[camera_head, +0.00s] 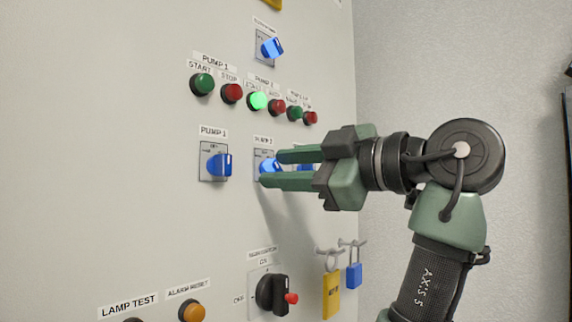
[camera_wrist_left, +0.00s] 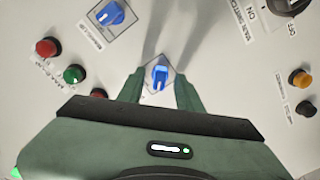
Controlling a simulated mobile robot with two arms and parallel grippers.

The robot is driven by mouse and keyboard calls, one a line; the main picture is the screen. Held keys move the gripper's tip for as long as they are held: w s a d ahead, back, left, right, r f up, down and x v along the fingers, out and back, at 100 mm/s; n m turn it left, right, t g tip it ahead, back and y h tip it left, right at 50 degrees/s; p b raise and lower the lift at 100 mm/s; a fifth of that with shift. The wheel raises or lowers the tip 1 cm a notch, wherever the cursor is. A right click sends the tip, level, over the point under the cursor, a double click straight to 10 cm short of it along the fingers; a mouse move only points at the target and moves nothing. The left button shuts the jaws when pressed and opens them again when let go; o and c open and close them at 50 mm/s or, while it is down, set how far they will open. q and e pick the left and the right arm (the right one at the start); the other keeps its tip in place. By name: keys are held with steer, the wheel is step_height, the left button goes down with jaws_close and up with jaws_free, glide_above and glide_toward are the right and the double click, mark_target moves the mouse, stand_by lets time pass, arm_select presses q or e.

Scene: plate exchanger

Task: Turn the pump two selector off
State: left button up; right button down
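The pump two selector is a blue knob (camera_head: 267,168) on a square plate under the "PUMP 2" label, partly hidden by my gripper in the head view. My left gripper (camera_head: 268,170) has its two green fingers apart, one above and one below the knob. In the left wrist view the blue knob (camera_wrist_left: 159,75) lies between the fingertips (camera_wrist_left: 158,78), with a gap visible on both sides. I cannot tell whether a finger touches it. The knob's exact pointing is hard to read. My right gripper is not in view.
The pump one selector (camera_head: 219,165) is to the left, and another blue selector (camera_head: 305,167) is partly behind my gripper. Above are the green-lit start button (camera_head: 257,101) and other buttons. Below are a black rotary switch (camera_head: 272,293) and hanging padlocks (camera_head: 331,294).

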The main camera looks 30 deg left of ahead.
arm_select(q)
steer(key=shift+d, duration=0.1)
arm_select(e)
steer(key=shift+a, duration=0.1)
arm_select(q)
jaws_close()
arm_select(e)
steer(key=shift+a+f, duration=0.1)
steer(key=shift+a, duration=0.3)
arm_select(q)
steer(key=shift+m, duration=0.3)
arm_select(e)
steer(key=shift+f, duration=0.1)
arm_select(q)
steer(key=m+b, duration=0.1)
steer(key=m, duration=0.2)
steer(key=shift+m+b, duration=0.3)
steer(key=m+b, duration=0.1)
steer(key=m, duration=0.3)
steer(key=shift+m, duration=0.3)
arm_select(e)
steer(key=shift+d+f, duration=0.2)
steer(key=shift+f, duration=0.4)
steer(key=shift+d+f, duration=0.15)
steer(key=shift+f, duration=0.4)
arm_select(q)
steer(key=shift+r, duration=0.1)
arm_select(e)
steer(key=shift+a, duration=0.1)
